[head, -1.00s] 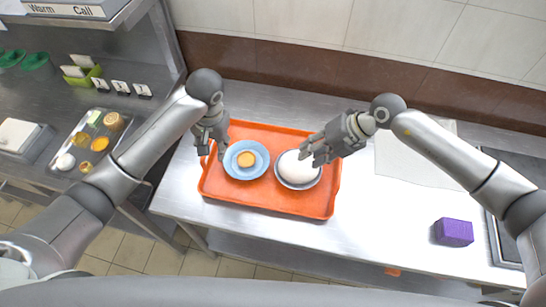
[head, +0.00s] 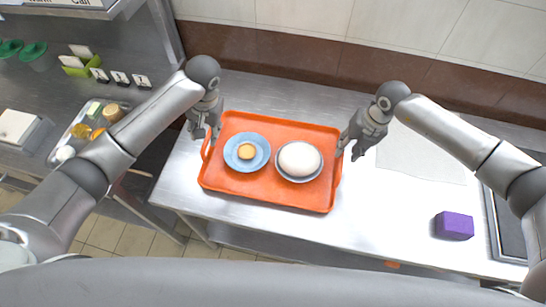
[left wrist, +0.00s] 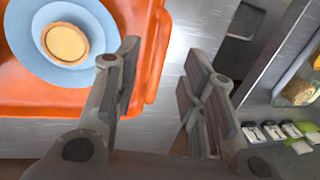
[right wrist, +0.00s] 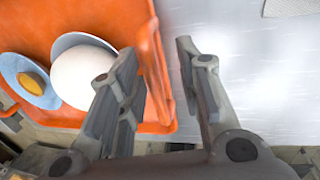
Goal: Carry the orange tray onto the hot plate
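The orange tray (head: 265,195) lies flat on the steel counter. It carries a blue plate with a small round yellow item (head: 247,152) and a grey dish with a white dome (head: 299,159). My left gripper (head: 206,130) is open at the tray's left edge; the left wrist view shows its parted fingers (left wrist: 160,75) near the tray's rim and handle. My right gripper (head: 355,148) is open at the right edge; the right wrist view shows the rim between its parted fingers (right wrist: 162,70). A dark, metal-framed panel (head: 508,225) at the far right may be the hot plate; my right arm partly hides it.
A purple block (head: 454,226) stands on the counter between the tray and the dark panel. A pale sheet (head: 420,155) lies behind it. The counter (head: 385,215) right of the tray is otherwise clear. A side counter with a food tray (head: 62,140) is at left.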

